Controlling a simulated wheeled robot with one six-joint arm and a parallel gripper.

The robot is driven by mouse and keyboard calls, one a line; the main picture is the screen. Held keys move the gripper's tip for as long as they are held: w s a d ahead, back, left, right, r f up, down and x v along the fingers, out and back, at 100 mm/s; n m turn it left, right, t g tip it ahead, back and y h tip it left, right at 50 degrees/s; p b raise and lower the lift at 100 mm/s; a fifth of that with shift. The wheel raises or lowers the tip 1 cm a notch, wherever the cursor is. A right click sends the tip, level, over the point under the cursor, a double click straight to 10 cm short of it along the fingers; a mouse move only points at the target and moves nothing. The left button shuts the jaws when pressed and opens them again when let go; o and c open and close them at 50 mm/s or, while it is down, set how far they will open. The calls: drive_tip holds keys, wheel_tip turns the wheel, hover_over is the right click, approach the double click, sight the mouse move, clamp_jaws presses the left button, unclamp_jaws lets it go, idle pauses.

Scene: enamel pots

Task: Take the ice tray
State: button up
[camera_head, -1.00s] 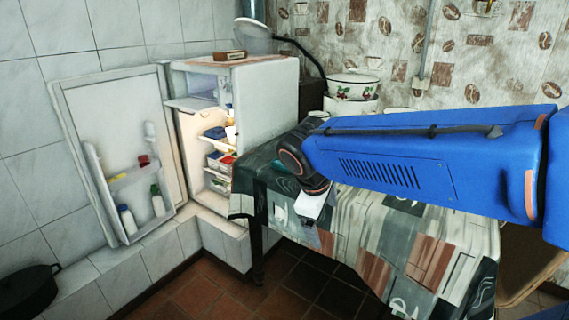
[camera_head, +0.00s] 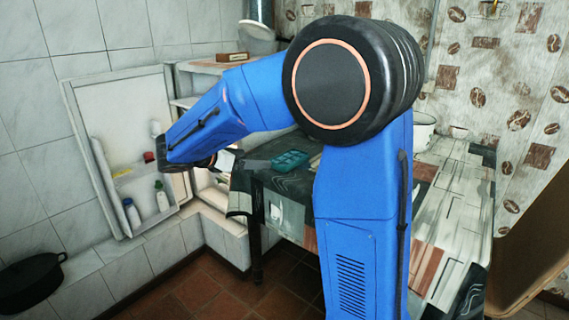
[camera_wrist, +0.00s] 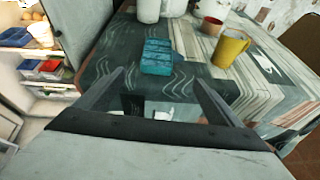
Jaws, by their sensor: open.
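The teal ice tray (camera_head: 291,160) lies on the patterned cloth of the table (camera_head: 440,180), near its left end. It also shows in the wrist view (camera_wrist: 157,57), upper middle, just beyond and between my fingertips. My gripper (camera_wrist: 158,78) is open with nothing between its fingers. In the head view my gripper (camera_head: 226,161) is partly hidden by my arm and is to the left of the tray, apart from it.
The open fridge (camera_head: 185,100) stands left of the table, its door (camera_head: 115,120) swung wide. In the wrist view, a yellow mug (camera_wrist: 230,48) and a red-brown cup (camera_wrist: 211,27) stand right of the tray. A black pot (camera_head: 30,285) sits at lower left.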

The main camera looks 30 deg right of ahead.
approach(281, 160)
drive_tip(key=d, duration=0.2)
drive_tip(key=s+d+f, duration=0.1)
drive_tip(key=d, duration=0.3)
drive_tip(key=shift+s+f, duration=0.15)
drive_tip(key=shift+s, duration=0.25)
drive_tip(key=c, duration=1.3)
